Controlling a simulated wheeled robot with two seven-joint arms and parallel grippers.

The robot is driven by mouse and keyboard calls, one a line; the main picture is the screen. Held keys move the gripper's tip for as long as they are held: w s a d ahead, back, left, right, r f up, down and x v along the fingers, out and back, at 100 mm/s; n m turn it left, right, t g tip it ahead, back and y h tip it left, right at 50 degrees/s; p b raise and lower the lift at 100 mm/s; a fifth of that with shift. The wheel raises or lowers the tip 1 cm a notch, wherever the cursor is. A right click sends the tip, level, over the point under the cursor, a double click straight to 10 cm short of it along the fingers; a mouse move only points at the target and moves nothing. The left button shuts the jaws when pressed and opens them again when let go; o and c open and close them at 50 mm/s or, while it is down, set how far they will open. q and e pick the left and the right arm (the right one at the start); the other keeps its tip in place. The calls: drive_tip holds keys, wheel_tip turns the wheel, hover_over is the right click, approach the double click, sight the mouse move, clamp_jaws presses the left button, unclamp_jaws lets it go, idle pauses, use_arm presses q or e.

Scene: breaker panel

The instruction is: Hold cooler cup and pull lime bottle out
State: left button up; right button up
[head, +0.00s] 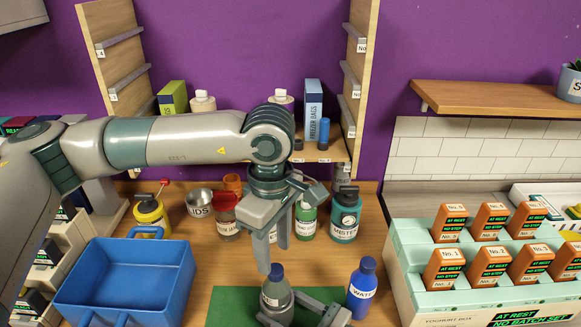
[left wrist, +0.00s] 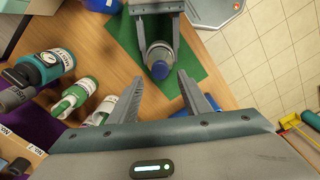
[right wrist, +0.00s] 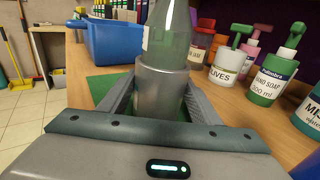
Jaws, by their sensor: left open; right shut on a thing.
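The lime bottle, greenish with a dark cap (head: 277,271), stands upright in the grey cooler cup (right wrist: 160,92) on a green mat (head: 230,305). In the right wrist view the bottle (right wrist: 172,40) rises out of the cup, its lower part hidden inside. My right gripper (right wrist: 160,103) is shut on the cup, one finger on each side. My left gripper (head: 277,255) is open and points down above the bottle. In the left wrist view the bottle's cap (left wrist: 160,69) shows between the fingertips, apart from both.
A blue water bottle (head: 362,287) stands right of the cup. A blue bin (head: 130,280) is at left. Several jars and pump bottles stand behind, including a teal one (head: 345,215). A box of orange packs (head: 420,255) is at right.

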sight(275, 269)
idle(0.3)
use_arm(q)
drive_tip(key=shift+f, duration=3.5)
drive_tip(key=shift+c, duration=0.6)
drive_tip(key=c, duration=0.9)
